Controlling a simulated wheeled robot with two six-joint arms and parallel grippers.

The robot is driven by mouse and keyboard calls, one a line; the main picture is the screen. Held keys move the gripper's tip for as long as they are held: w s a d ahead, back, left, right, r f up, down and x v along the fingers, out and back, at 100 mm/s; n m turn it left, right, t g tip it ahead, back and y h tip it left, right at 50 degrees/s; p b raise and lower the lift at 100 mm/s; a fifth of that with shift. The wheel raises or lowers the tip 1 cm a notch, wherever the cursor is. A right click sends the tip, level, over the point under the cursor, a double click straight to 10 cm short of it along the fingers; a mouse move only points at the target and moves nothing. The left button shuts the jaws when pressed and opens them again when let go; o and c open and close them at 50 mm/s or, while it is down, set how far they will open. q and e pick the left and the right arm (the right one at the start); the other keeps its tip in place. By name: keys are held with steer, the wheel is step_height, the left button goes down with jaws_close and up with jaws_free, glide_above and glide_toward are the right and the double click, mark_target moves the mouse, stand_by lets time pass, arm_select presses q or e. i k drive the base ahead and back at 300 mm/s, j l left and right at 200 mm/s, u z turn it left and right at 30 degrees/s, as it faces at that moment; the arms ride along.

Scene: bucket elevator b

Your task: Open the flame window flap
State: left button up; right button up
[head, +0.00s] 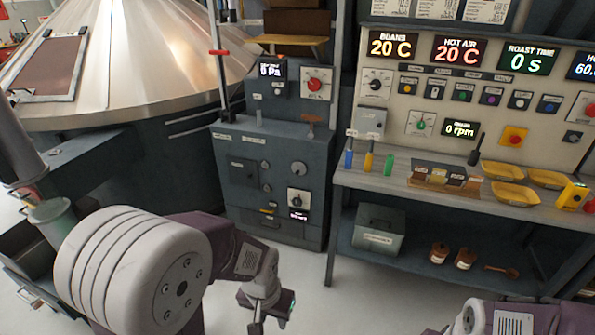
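A grey burner cabinet (275,225) stands in the middle of the head view. A dark square plate (243,173) on the left of its front looks like the flame window flap; it lies flat against the cabinet, and its label is too small to read. My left gripper (268,308) is low in front of the cabinet, apart from it and below the plate. Its fingers are small and seen at an angle, so their opening is unclear. Only part of my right arm shows at the bottom right; its gripper is out of view.
Knobs (298,168) sit right of the plate. A workbench (450,190) with yellow trays (508,194) stands to the right under a control panel (480,85). A large metal cone (130,60) is at the left. The floor before the cabinet is clear.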

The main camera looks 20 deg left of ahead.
mark_target(299, 169)
steer(key=i+j+u, duration=0.2)
steer(key=i, duration=0.3)
steer(key=i+j+u, duration=0.2)
steer(key=i+j, duration=0.15)
steer(key=i, duration=0.15)
steer(key=i+j+u, duration=0.2)
steer(key=i, duration=0.3)
